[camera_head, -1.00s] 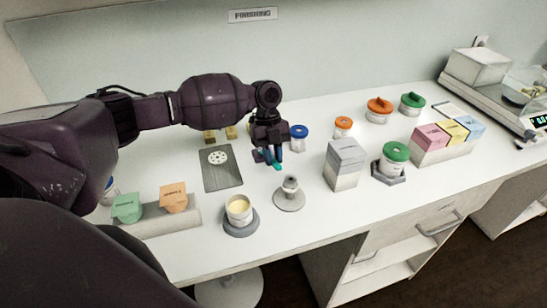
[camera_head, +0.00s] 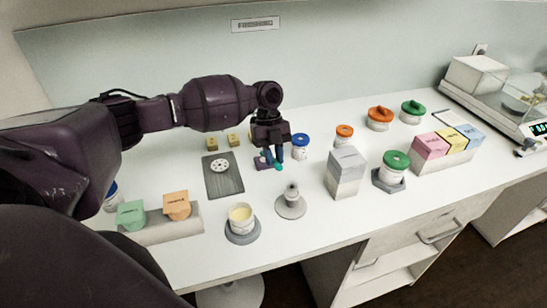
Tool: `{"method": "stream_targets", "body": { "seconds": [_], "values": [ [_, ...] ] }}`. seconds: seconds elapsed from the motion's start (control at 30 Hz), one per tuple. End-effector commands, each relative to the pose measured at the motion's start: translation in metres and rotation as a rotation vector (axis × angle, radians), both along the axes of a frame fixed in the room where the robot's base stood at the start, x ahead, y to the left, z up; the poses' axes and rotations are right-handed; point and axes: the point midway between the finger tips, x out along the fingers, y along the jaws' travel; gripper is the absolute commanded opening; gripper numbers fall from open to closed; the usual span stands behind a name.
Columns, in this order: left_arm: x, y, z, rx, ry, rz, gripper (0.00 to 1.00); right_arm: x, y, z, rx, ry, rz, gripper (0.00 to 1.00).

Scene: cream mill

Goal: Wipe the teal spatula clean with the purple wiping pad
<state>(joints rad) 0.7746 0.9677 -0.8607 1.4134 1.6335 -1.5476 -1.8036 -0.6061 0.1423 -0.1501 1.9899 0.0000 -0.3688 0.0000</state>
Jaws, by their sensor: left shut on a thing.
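My left gripper (camera_head: 268,150) points down over the middle of the bench and is shut on the teal spatula (camera_head: 279,165). Only a small teal part shows below the fingers; the rest is hidden by the gripper. The purple wiping pad (camera_head: 262,163) shows partly, just left of the teal part and under the fingers. The two look very close; I cannot tell whether they touch. My right gripper is not in view.
A dark board with a white perforated disc (camera_head: 220,165) lies to the left. A blue-lidded jar (camera_head: 300,146) stands close right of the gripper. A grey stand (camera_head: 291,201), a cream cup (camera_head: 241,218) and a tall grey box (camera_head: 346,172) are nearer the front edge.

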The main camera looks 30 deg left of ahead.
Motion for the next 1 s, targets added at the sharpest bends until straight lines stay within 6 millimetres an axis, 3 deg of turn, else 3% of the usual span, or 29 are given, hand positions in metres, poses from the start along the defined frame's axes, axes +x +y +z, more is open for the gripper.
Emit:
{"method": "stream_targets", "body": {
  "seconds": [0.6,1.0],
  "values": [
    [0.000,0.000,0.036,0.000,0.001,0.000,0.00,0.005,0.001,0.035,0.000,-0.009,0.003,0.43],
    [0.000,0.000,0.037,0.000,0.001,0.000,0.00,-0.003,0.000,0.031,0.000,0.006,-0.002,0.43]
  ]
}}
